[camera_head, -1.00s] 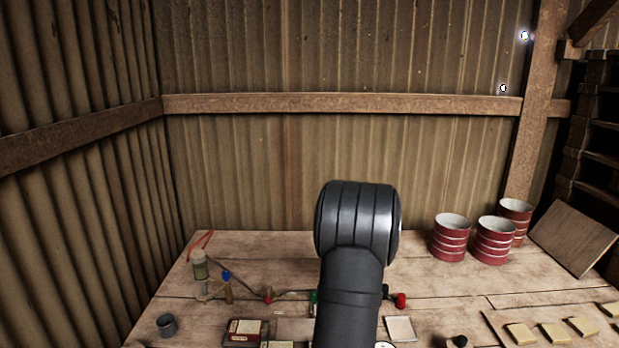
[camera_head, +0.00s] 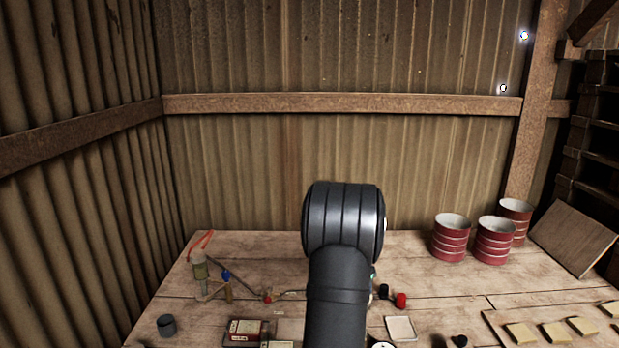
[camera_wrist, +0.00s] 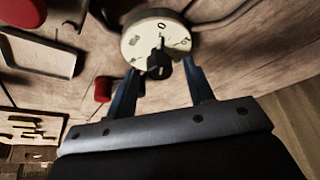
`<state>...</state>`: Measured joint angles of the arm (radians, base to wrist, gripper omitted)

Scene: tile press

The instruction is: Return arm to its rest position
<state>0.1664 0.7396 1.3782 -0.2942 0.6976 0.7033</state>
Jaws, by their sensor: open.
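My arm (camera_head: 342,225) rises in the middle of the head view and hides my gripper there. In the wrist view my gripper (camera_wrist: 160,68) is open, its two blue fingers spread apart with nothing held between them. A round white dial (camera_wrist: 138,43) with a black knob (camera_wrist: 158,66) shows just past and between the fingertips. I cannot tell whether the fingers touch the knob. A sliver of a round pale face (camera_head: 382,345) also shows at the bottom edge of the head view.
Red-and-white cans (camera_head: 452,238) stand at the back right by a leaning board (camera_head: 572,237). Yellowish tiles (camera_head: 553,333) lie at right.

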